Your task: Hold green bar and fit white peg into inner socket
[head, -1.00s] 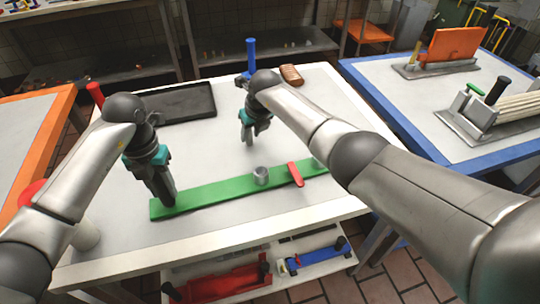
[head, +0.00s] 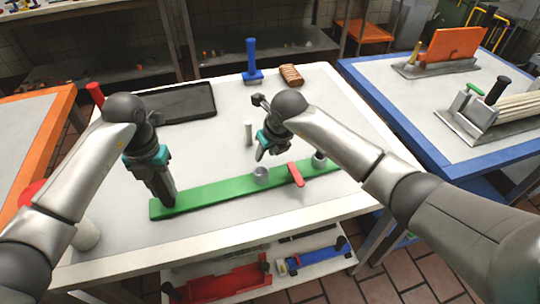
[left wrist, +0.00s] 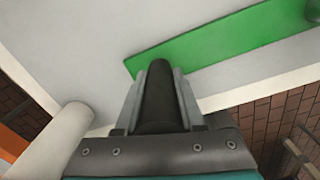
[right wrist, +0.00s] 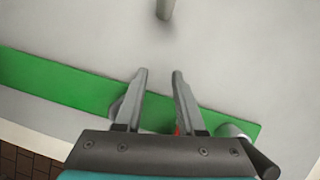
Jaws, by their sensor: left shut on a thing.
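The green bar (head: 215,190) lies along the table's front part; it also shows in the left wrist view (left wrist: 225,42) and right wrist view (right wrist: 60,82). My left gripper (head: 165,198) is shut on a black handle (left wrist: 158,100) at the bar's left end. A grey inner socket (head: 261,175) stands mid-bar, partly hidden by a finger in the right wrist view (right wrist: 117,107). Another grey socket (head: 319,160) is near the right end. The white peg (head: 248,133) stands upright behind the bar. My right gripper (head: 261,157) is open and empty, hovering between peg and bar.
A red piece (head: 295,174) crosses the bar between the sockets. A black tray (head: 180,118), a blue upright tool (head: 252,75) and a brown bread-like piece (head: 291,75) are at the back. A white cylinder (head: 85,235) stands front left. The table's middle is clear.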

